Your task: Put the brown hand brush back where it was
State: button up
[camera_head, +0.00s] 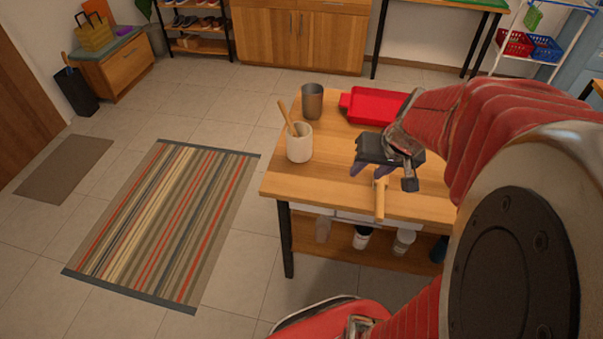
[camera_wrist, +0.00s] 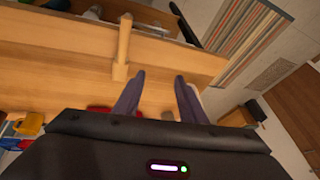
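The brown hand brush (camera_head: 380,197) has a light wooden handle that points toward the near edge of the wooden table. Its far end is partly hidden by my gripper in the head view. In the wrist view the brush (camera_wrist: 123,45) lies just beyond and left of the left finger's tip, not between the fingers. My gripper (camera_head: 370,170) is low over the table, beside the brush. In the wrist view its two dark purple fingers (camera_wrist: 160,76) stand apart with bare tabletop between them. I cannot tell whether a finger touches the brush.
On the table (camera_head: 330,183) are a red dustpan (camera_head: 378,107), a metal cup (camera_head: 312,101) and a pale pot (camera_head: 299,146) holding a wooden-handled tool. A lower shelf holds several jars (camera_head: 362,237). A striped rug (camera_head: 165,220) lies on open floor at left.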

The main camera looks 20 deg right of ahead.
jog(key=s+a+r+n, duration=0.2)
jog(key=s+a+r, duration=0.1)
jog(key=a, duration=0.6)
jog(key=s+a+r+n, duration=0.3)
jog(key=a+r, duration=0.3)
jog(key=a, duration=0.3)
jog(key=shift+s+a+r+t, duration=0.15)
jog(key=shift+s+a+t, duration=0.25)
jog(key=shift+s, duration=0.4)
